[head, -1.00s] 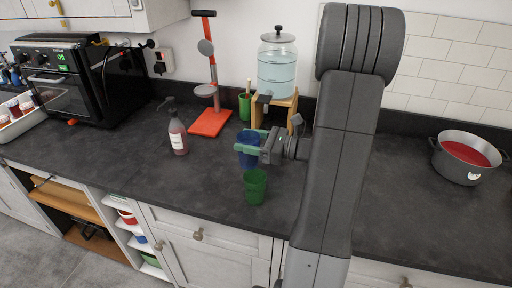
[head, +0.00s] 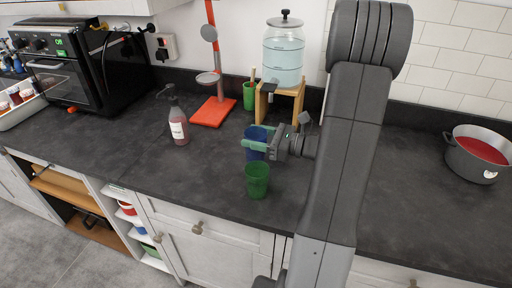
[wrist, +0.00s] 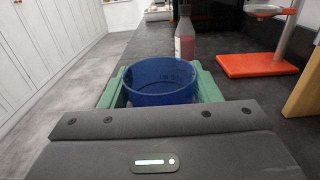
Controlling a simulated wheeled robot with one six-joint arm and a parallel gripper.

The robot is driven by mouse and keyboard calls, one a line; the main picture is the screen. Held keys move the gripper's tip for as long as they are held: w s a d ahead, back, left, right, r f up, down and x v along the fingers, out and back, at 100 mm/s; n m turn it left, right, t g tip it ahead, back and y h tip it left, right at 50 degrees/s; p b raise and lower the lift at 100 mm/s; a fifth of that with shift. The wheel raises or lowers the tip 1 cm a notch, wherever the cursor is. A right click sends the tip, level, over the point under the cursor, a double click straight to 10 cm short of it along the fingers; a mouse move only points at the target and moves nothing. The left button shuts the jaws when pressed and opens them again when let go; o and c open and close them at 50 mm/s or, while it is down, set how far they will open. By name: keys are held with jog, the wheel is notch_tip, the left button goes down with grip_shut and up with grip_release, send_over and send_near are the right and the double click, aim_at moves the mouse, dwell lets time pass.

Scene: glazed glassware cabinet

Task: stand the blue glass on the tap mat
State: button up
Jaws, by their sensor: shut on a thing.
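The blue glass (head: 255,149) is upright between the green fingers of my gripper (head: 255,144), behind the green glass on the dark worktop. In the wrist view, the round blue rim (wrist: 160,97) shows between the two fingers (wrist: 161,88), which are shut on its sides. The glass looks empty from above. I cannot tell whether its base touches the worktop. The drink dispenser (head: 284,55) stands on a wooden stand behind my gripper, with a dark tap (head: 268,88) at its front. I cannot make out the tap mat; my gripper and the glass may hide it.
A green glass (head: 257,182) stands close in front of the blue one. A spray bottle (head: 178,126) and a red-based stand (head: 213,112) are to the left. A green pot (head: 249,97) is beside the dispenser. A saucepan (head: 478,155) is far right.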

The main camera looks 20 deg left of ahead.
aim_at(262, 136)
jog(key=shift+f+b, duration=0.6)
jog(key=shift+f, duration=0.75)
jog(key=shift+w+a+f+b, duration=0.1)
jog(key=shift+w+f+b, duration=0.25)
jog(key=shift+w, duration=0.65)
jog(key=shift+w+a+f+b, duration=0.15)
jog(key=shift+w+f, duration=0.25)
jog(key=shift+w, duration=0.65)
jog(key=shift+w+d+f+b, duration=0.1)
jog(key=shift+w+f+b, duration=0.25)
jog(key=shift+w, duration=0.65)
jog(key=shift+w+r, duration=0.1)
jog(key=shift+w, duration=0.2)
jog(key=shift+w+a+p, duration=0.15)
jog(key=shift+w+p, duration=0.35)
jog(key=shift+w, duration=1.6)
jog(key=shift+w+a+p, duration=0.15)
jog(key=shift+w+p, duration=0.3)
jog(key=shift+w, duration=1.6)
jog(key=shift+f, duration=0.35)
jog(key=o, duration=1.7)
